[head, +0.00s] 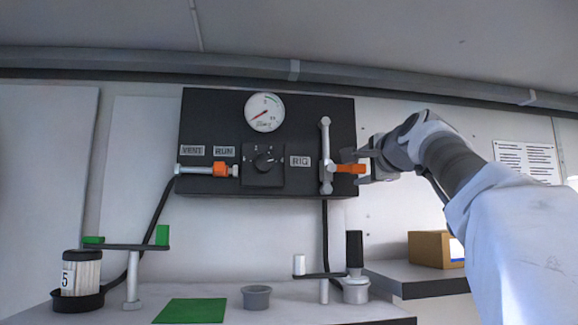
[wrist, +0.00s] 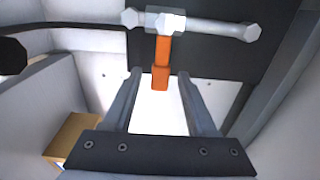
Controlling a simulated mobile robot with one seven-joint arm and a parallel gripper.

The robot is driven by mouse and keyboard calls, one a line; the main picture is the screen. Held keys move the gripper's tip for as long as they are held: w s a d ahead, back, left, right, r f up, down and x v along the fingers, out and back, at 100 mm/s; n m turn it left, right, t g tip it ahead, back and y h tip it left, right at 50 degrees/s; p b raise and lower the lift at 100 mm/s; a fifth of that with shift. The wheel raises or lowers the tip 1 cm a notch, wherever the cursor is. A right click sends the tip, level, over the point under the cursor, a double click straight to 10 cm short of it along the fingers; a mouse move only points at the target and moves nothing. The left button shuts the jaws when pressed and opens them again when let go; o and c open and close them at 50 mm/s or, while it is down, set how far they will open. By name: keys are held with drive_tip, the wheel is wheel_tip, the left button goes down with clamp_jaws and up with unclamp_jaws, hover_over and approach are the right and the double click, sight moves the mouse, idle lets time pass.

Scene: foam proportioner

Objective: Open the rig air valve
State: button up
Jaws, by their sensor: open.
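The rig air valve is on the right side of the black panel, beside the RIG label (head: 300,161). Its grey pipe (head: 325,140) runs vertically, and its orange handle (head: 350,168) sticks out to the right. In the wrist view the orange handle (wrist: 162,62) points from the grey fitting down toward the space between my fingers. My gripper (head: 365,160) is to the right of the valve, facing it. In the wrist view my gripper (wrist: 164,75) is open, with the handle's end between the fingertips and a gap on each side.
A second orange-handled valve (head: 221,169) lies along a horizontal pipe under VENT and RUN. Below are a shelf with a green mat (head: 191,310), grey cup (head: 256,297) and striped canister (head: 81,272). A cardboard box (head: 434,249) stands right.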

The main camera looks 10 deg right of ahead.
drive_tip(key=shift+w, duration=1.05)
clamp_jaws()
idle(0.7)
